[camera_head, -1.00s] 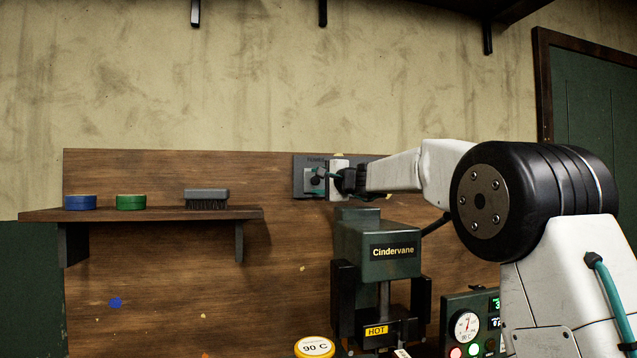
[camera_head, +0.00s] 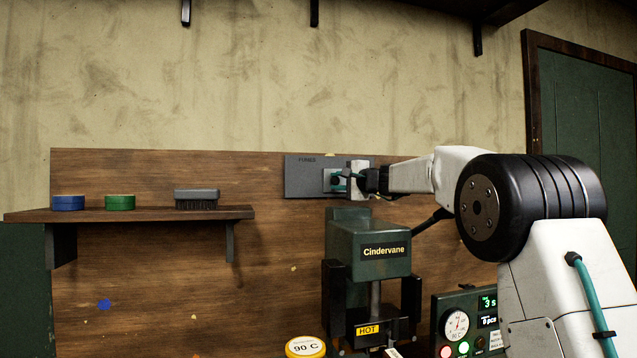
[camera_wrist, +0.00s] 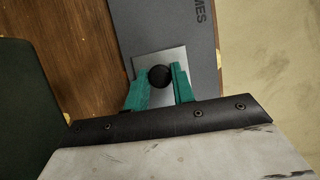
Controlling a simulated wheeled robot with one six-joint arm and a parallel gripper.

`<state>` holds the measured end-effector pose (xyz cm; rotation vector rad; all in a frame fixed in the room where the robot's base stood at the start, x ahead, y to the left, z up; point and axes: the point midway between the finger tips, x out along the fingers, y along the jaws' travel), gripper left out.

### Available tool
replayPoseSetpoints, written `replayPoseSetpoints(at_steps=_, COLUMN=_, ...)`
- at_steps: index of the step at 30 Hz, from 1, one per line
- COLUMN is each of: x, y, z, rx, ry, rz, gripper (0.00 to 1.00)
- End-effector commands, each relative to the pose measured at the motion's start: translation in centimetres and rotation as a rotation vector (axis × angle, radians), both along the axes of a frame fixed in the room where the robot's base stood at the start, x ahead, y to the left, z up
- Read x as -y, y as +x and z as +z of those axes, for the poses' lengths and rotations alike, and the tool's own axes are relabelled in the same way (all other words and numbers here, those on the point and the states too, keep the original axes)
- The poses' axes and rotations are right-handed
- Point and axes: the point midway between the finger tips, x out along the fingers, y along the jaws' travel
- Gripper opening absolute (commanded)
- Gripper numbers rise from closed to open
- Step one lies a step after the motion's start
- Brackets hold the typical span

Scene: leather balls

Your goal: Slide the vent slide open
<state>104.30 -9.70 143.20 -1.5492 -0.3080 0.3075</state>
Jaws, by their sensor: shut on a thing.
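The vent is a grey panel (camera_head: 305,178) marked FUMES, mounted on the wooden wall board. Its slide is a pale metal plate (camera_wrist: 147,65) with a round black knob (camera_wrist: 159,76). In the head view the slide plate (camera_head: 328,187) sits around the panel's middle, leaving bare grey panel to its left. My gripper (camera_head: 340,181) reaches in from the right. In the wrist view my gripper's teal fingers (camera_wrist: 160,83) stand on either side of the knob, shut on it. My gripper and wrist hide part of the panel's right side.
A green Cindervane press (camera_head: 370,245) with a HOT label stands just below the vent. A control box (camera_head: 468,322) with a gauge and lights is at lower right. A shelf (camera_head: 130,214) at left holds a blue tin, a green tin and a brush.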

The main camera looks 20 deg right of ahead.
Motion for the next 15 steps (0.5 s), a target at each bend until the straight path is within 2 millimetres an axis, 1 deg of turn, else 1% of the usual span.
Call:
replayPoseSetpoints(at_steps=1, x=1.1, y=0.1, z=-0.1, rx=-0.001, ry=-0.001, rz=-0.003, gripper=0.0)
replayPoseSetpoints(at_steps=4, x=2.2, y=0.0, z=-0.1, rx=-0.001, ry=0.001, rz=-0.002, gripper=0.0)
replayPoseSetpoints(at_steps=14, x=2.9, y=0.0, z=-0.1, rx=-0.001, ry=0.001, rz=-0.004, gripper=0.0)
replayPoseSetpoints(at_steps=15, x=2.9, y=0.0, z=-0.1, rx=-0.001, ry=0.001, rz=-0.005, gripper=0.3)
